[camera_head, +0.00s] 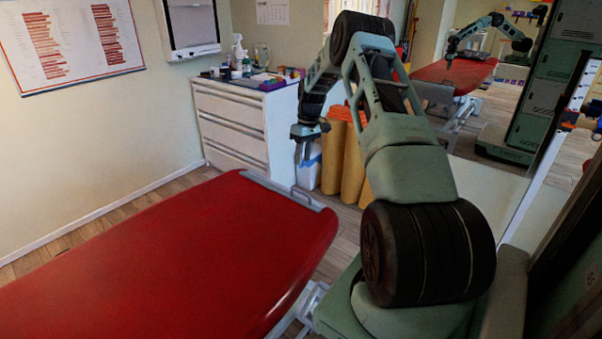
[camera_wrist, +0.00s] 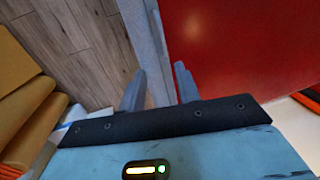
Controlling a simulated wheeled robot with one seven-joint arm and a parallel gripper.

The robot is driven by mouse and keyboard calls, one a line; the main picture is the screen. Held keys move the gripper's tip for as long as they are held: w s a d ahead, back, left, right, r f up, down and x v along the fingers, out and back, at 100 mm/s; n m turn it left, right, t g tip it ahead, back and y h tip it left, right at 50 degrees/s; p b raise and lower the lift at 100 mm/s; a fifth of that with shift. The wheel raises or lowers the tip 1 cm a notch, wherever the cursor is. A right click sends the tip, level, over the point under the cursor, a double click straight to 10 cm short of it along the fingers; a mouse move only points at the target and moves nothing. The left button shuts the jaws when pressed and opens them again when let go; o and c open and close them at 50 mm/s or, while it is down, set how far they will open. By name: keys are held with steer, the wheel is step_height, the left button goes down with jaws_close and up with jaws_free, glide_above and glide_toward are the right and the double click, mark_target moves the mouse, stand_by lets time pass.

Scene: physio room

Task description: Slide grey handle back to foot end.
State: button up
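The red treatment table (camera_head: 170,250) fills the lower left of the head view. A grey bar (camera_head: 280,189) runs along its far end, with a small raised piece near the bar's right part. I take this to be the grey handle, but cannot tell which part slides. My gripper (camera_head: 303,158) points down above this end. In the wrist view the grey bar (camera_wrist: 149,42) runs along the red top's edge and passes between my two spread fingers (camera_wrist: 159,85). The fingers look open and empty. I cannot tell their height above the bar, or whether they touch it.
A white drawer cabinet (camera_head: 240,125) with bottles and boxes on top stands behind the table end. Orange and yellow rolls (camera_head: 343,160) stand to its right. A mirror (camera_head: 480,100) at the right reflects my arm and the table. Wooden floor shows beyond the table's end.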

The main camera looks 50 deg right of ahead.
step_height(320, 180, up, 7)
steer(key=d, duration=0.1)
steer(key=shift+d, duration=0.2)
steer(key=shift+f, duration=0.1)
stand_by(0.4)
